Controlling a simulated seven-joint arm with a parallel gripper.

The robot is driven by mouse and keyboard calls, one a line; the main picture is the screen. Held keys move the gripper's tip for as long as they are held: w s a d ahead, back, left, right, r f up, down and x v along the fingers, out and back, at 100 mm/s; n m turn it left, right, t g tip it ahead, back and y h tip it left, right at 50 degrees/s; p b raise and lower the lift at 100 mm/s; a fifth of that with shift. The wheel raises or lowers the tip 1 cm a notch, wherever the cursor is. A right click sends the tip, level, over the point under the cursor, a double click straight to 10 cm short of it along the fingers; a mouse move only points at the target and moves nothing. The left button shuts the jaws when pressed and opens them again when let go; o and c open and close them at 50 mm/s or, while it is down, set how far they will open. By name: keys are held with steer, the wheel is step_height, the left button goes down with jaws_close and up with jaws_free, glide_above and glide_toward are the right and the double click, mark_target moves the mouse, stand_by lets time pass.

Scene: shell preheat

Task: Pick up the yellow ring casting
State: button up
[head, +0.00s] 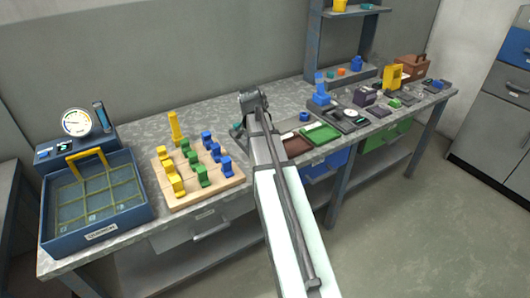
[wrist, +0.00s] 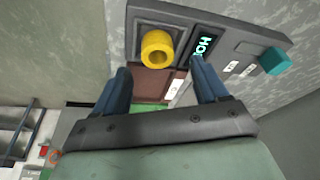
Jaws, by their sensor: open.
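The yellow ring casting (wrist: 157,49) sits on a dark square plate of a grey device (wrist: 225,38) in the wrist view. Its round opening shows. My gripper (wrist: 162,82) is open, with one blue finger to the left and one to the right, both nearer the camera than the ring. Nothing is between the fingers, and they look apart from the ring. In the head view my arm reaches over the bench and hides the ring and the fingers.
The device has a lit display (wrist: 205,45) and a teal knob (wrist: 275,61). A brown tray (head: 297,146) and a green tray (head: 320,132) lie right of my arm. A wooden board (head: 206,196) with coloured pieces and a blue basket (head: 97,222) stand left.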

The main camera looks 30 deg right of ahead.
steer(key=shift+s+x, duration=0.2)
steer(key=shift+x, duration=1.75)
steer(key=shift+a, duration=0.1)
steer(key=c, duration=1.3)
steer(key=shift+o, duration=0.2)
